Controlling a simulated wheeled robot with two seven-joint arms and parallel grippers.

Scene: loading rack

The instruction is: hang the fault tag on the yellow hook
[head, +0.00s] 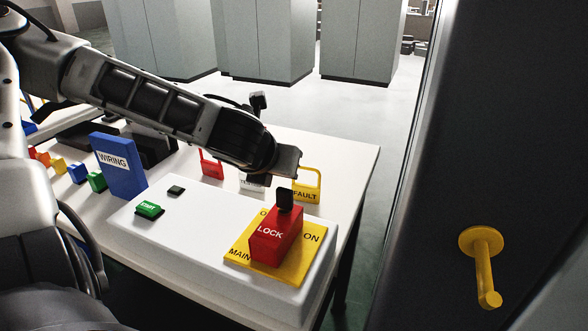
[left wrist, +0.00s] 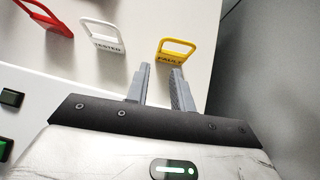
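The yellow fault tag (head: 307,190) stands on the table behind the white box, with its handle loop up. It also shows in the left wrist view (left wrist: 174,55), just beyond my fingertips. My left gripper (head: 287,178) is above the table near the tags, and in the left wrist view its two fingers (left wrist: 161,70) are apart with nothing between them. The yellow hook (head: 483,265) sticks out from the dark panel at the right. My right gripper is not in view.
A white tag (left wrist: 102,36) and a red tag (head: 211,164) stand left of the fault tag. The white box (head: 190,235) carries a red lock block (head: 271,246) on a yellow plate. A blue wiring binder (head: 121,172) stands at left. The dark panel (head: 510,120) bounds the right side.

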